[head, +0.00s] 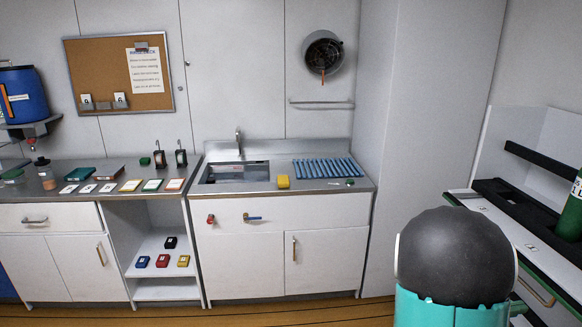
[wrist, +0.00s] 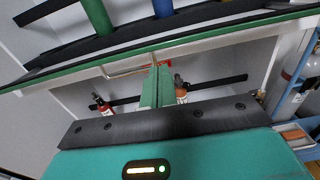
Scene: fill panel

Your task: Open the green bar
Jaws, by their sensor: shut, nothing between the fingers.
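A long green bar (wrist: 220,38) runs slantwise across the upper part of the wrist view, along the edge of a pale panel. A brass-coloured handle (wrist: 125,70) sits just below it. My gripper (wrist: 157,70) is shut and empty, with its greenish fingers together and pointing up at the panel near the handle. I cannot tell whether the fingertips touch the panel or the handle. In the head view the gripper is hidden; my dark and teal arm part covers some of the right-hand bench.
A green cylinder (head: 569,214) stands on the right-hand bench; a blue cylinder (wrist: 162,7) shows in the wrist view. A sink counter (head: 220,186) and cork board (head: 95,65) are farther off. Open floor lies ahead.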

